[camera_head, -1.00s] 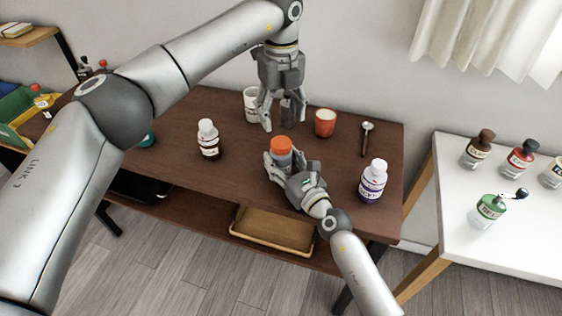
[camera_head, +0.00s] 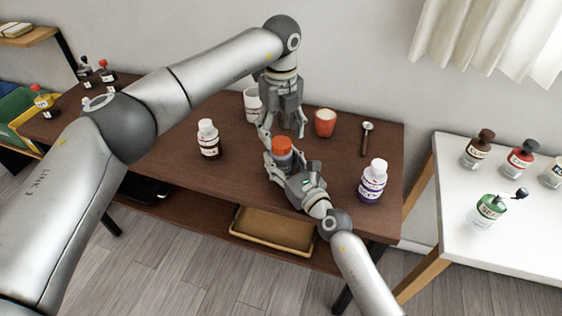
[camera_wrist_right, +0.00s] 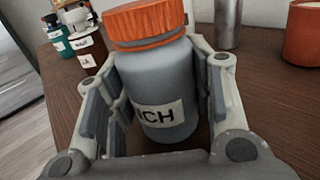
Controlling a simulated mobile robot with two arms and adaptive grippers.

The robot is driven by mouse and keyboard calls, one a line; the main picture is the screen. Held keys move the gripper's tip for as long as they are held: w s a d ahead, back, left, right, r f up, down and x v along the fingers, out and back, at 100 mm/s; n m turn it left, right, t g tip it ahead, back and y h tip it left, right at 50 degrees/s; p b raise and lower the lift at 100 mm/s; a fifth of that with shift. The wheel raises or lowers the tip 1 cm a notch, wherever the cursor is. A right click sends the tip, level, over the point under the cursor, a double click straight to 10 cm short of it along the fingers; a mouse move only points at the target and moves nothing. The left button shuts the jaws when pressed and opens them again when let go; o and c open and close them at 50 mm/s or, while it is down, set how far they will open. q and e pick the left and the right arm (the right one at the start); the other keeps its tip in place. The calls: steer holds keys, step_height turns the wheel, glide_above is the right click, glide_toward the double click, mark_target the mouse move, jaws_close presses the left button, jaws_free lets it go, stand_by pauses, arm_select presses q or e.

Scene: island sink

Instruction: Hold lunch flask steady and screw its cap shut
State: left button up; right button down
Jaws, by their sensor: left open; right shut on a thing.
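The lunch flask (camera_head: 284,161) is a grey bottle with an orange cap (camera_head: 282,145), upright at the front middle of the brown table. In the right wrist view its body (camera_wrist_right: 160,85) shows a pale label ending in "CH", and the orange cap (camera_wrist_right: 145,22) sits on top. My right gripper (camera_head: 281,170) is shut around the flask's body, one finger on each side. My left gripper (camera_head: 283,133) points down, open and empty, its fingertips just above and behind the cap. Whether it touches the cap I cannot tell. The cap's thread is hidden.
A dark bottle with white cap (camera_head: 208,140) stands to the left, a white-and-purple bottle (camera_head: 373,182) to the right. A grey metal cylinder (camera_wrist_right: 228,22) stands beyond the flask.

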arm_select(q)
steer(key=shift+f, duration=1.4)
steer(key=c, duration=1)
steer(key=m, duration=0.4)
steer(key=shift+c, duration=0.2)
steer(key=m, duration=1.4)
steer(key=o, duration=1.2)
